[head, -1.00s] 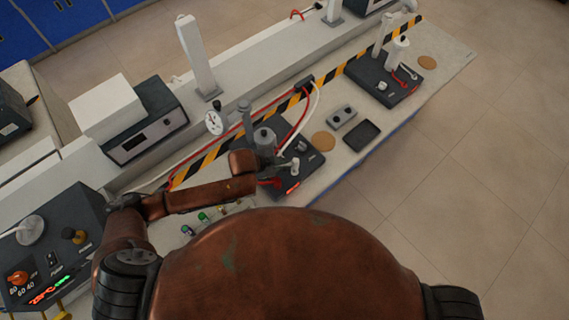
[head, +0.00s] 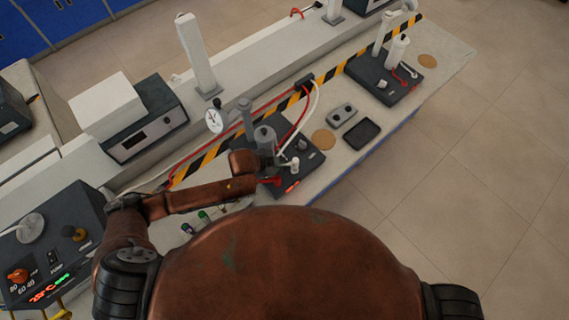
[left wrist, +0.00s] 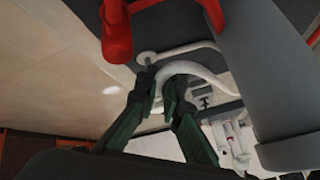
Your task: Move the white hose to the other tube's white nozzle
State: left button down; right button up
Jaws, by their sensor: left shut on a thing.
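The white hose (head: 312,112) runs from a black clip (head: 304,82) on the striped rail down to my left gripper (head: 282,160) at the near tube's dark base (head: 308,158). In the left wrist view, the green fingers of my left gripper (left wrist: 157,88) are shut on the white hose (left wrist: 198,72), which curves away to the right. The near grey tube (head: 264,137) stands beside the gripper. The other tube (head: 397,50) is white and stands on a dark base (head: 372,78) at the upper right. A small white part, probably its nozzle (head: 383,85), sits there. My right gripper is out of view.
A red hose (head: 297,122) runs beside the white hose. A round gauge (head: 214,121) stands left of the near tube. A cork disc (head: 323,140), a grey two-button block (head: 342,115) and a black tray (head: 361,134) lie between the two bases.

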pick_arm(q)
jog(key=shift+f, duration=0.3)
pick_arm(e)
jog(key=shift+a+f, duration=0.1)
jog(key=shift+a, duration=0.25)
pick_arm(q)
jog(key=shift+f, duration=0.75)
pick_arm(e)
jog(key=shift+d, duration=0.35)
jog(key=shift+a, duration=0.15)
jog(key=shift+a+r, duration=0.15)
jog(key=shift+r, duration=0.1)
pick_arm(q)
jog(key=shift+s+f+p, duration=0.15)
jog(key=shift+f+p, duration=0.15)
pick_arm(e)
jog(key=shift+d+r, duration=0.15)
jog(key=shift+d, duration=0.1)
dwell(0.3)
pick_arm(q)
jog(key=c, duration=2.6)
grip_release()
jog(key=o, duration=0.4)
jog(key=shift+f, duration=0.1)
jog(key=shift+c, duration=0.2)
jog(key=shift+c, duration=0.3)
